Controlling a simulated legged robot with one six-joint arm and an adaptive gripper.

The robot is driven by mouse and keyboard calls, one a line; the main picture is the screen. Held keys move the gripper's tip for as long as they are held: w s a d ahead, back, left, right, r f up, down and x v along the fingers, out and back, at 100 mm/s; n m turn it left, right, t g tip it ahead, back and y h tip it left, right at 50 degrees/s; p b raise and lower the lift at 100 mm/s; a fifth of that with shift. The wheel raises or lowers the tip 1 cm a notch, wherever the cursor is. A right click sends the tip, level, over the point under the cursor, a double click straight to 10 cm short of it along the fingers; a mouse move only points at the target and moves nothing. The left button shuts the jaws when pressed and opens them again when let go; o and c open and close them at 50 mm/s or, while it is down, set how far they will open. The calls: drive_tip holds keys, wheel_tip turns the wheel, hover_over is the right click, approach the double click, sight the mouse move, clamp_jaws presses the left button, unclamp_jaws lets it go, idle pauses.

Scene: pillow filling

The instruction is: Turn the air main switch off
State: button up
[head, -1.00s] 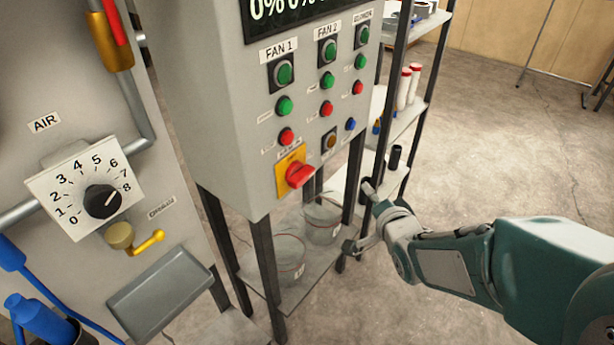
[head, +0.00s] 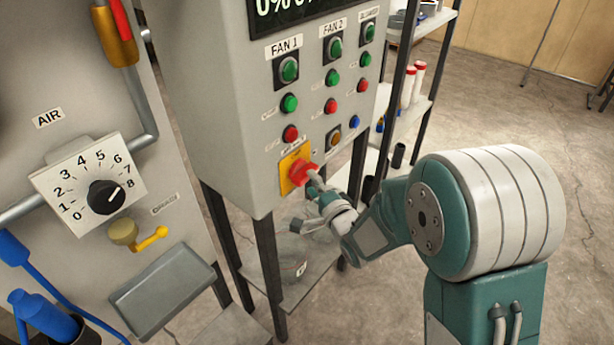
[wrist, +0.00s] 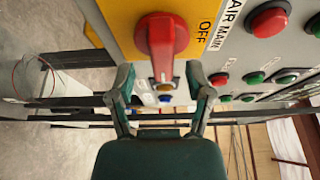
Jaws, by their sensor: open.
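The air main switch is a red rotary handle (head: 300,172) on a yellow plate (head: 287,184), low on the front of the grey control box. In the wrist view the red handle (wrist: 162,38) points down the picture toward my gripper. The label AIR MAIN and the word OFF stand right of it. My gripper (head: 307,204) is open at the switch. In the wrist view my gripper (wrist: 162,84) has one finger on each side of the handle's lower end, with visible gaps. Whether the handle lies fully between them in depth is hard to tell.
Green and red buttons (head: 289,103) sit above the switch. Left is a panel with the AIR dial (head: 105,197) and a yellow valve lever (head: 150,239). A shelf rack (head: 425,105) stands behind at the right. The floor at right is open.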

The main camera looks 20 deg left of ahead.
drive_tip(key=shift+x, duration=1.5)
drive_tip(key=shift+d, duration=0.1)
clamp_jaws()
